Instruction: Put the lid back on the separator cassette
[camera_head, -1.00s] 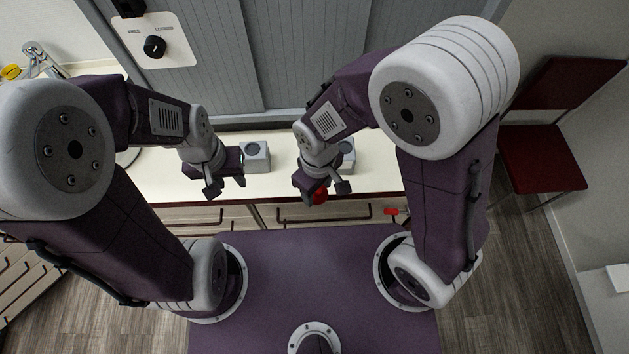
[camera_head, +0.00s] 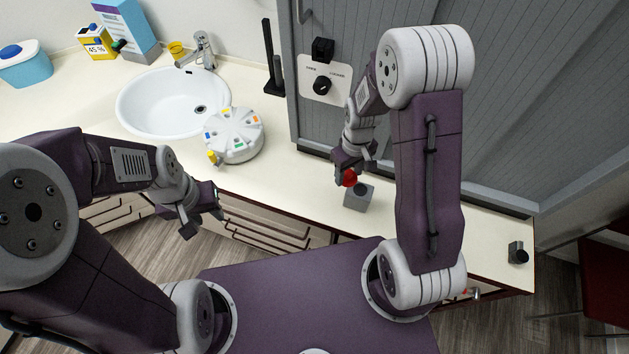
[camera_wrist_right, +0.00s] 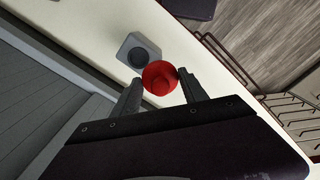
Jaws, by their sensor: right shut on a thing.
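A round red thing (camera_wrist_right: 160,78) sits between the two fingertips of my right gripper (camera_wrist_right: 160,90), which is shut on it. I cannot tell for sure whether it is the lid. In the head view the red thing (camera_head: 350,177) hangs under my right gripper (camera_head: 353,165), close to a grey block (camera_head: 360,198) on the counter. In the right wrist view this block (camera_wrist_right: 128,50) has a round dark recess on top, beside and partly behind the red thing. No part is clearly marked as the cassette. My left gripper (camera_head: 203,222) is open and empty, in front of the counter.
A white round device (camera_head: 236,150) with coloured pieces stands left on the counter (camera_head: 290,180), beside the sink (camera_head: 165,85). A second small block (camera_head: 518,252) stands near the right counter end. The grey cabinet front (camera_head: 430,165) rises behind. Counter between the blocks is mostly clear.

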